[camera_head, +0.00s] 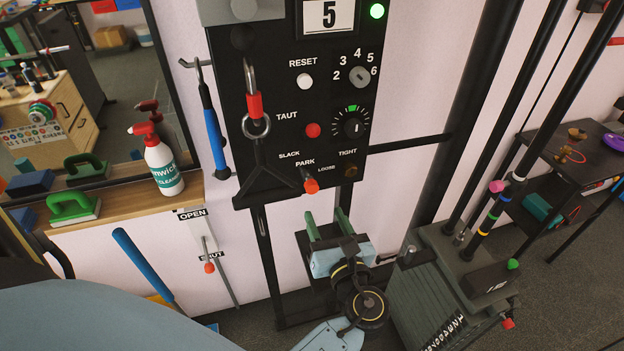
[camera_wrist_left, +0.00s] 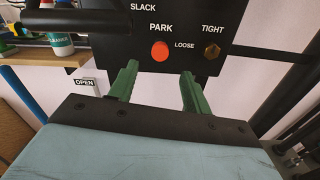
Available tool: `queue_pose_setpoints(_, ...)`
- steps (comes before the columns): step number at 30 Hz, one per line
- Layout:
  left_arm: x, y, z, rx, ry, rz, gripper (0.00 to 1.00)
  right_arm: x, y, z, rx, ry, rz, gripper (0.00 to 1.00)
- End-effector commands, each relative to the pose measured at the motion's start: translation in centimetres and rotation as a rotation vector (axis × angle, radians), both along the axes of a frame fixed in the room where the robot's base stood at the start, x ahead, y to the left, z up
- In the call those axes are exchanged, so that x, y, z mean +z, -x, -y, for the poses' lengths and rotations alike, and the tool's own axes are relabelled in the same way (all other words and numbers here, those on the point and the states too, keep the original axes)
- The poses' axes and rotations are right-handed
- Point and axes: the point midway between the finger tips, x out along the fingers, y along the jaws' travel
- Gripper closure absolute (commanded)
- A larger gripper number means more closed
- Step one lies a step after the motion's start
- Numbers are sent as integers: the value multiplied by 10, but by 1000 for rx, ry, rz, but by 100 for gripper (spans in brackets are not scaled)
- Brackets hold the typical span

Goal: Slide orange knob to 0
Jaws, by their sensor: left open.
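Several orange-red knobs show in the head view, and I cannot tell for sure which one the task names. One orange knob (camera_head: 508,322) is on the side of the grey ribbed box (camera_head: 435,290) at lower right, near a row of small marks too blurred to read. Another, the PARK knob (camera_head: 311,186), sits at the black panel's lower edge; it also shows in the left wrist view (camera_wrist_left: 160,51). A third knob (camera_head: 209,268) is at the OPEN/SHUT slider. My left gripper (camera_head: 328,224) is open and empty below the panel, its green fingers (camera_wrist_left: 159,75) pointing at it.
The black panel (camera_head: 285,140) carries dials and a 5 display. A red ring-pull hook (camera_head: 255,105) hangs before it. Dark upright poles (camera_head: 470,130) stand right of the panel. A spray bottle (camera_head: 162,160) is on the left ledge. Floor at right is partly clear.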

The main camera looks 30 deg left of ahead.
Motion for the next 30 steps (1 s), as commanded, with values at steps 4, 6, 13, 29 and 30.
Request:
queue_pose_setpoints(4,2,-21,-25,1,-1,2,51,4,7,0,0,1,-11,51)
queue_pose_setpoints(6,1,-31,-36,1,-2,1,51,6,6,0,0,1,-10,51)
queue_pose_setpoints(13,1,-59,-69,-1,1,1,51,10,-2,0,1,0,1,51)
queue_pose_setpoints(29,-1,-74,-87,-2,5,0,51,12,-4,-2,0,-2,6,51)
queue_pose_setpoints(30,-1,-74,-87,-2,5,0,54,12,-4,-2,0,-2,7,51)
